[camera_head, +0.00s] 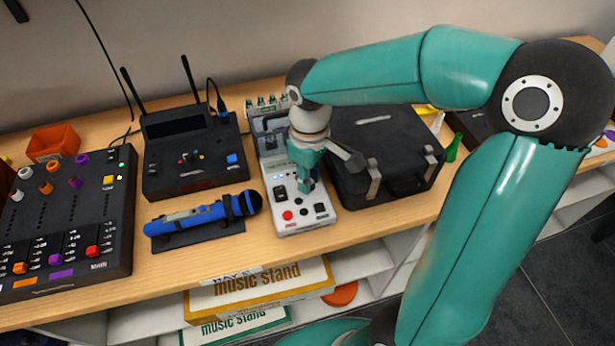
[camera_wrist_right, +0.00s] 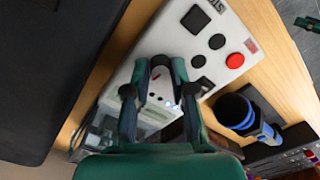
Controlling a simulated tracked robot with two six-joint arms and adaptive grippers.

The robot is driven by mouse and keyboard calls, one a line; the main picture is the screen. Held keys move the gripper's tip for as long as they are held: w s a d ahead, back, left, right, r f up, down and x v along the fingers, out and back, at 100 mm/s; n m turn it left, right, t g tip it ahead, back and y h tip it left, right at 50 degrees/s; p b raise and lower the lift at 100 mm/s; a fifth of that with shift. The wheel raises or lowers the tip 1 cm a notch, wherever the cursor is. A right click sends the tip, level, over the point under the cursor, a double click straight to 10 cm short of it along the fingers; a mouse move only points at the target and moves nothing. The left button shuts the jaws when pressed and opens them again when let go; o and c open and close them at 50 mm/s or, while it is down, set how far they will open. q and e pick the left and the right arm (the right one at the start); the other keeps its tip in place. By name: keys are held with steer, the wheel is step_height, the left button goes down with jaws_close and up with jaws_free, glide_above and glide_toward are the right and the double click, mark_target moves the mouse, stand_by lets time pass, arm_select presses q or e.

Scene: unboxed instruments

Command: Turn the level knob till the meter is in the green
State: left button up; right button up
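The light grey instrument box (camera_head: 318,218) stands on the wooden shelf, with a black switch, a red button and black buttons at its front. My right gripper (camera_head: 304,186) points down over the middle of its panel. In the right wrist view the box (camera_wrist_right: 225,22) shows beyond my right gripper (camera_wrist_right: 160,72). The dark level knob (camera_wrist_right: 160,62) appears between the two fingertips, which stand apart. I cannot tell whether they touch it. My gripper and arm cover much of the panel, and I cannot read the meter. My left gripper is not in view.
A black case (camera_head: 385,150) stands close to the right of the box. A blue microphone (camera_head: 200,215) lies on a dark stand to the left, in front of a black receiver with antennas (camera_head: 195,160). A black mixer (camera_head: 70,220) is at far left. The shelf's front edge is near.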

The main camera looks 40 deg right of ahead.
steer(key=o, duration=0.3)
steer(key=shift+o, duration=0.2)
step_height(320, 180, up, 12)
stand_by(0.5)
steer(key=shift+f, duration=0.1)
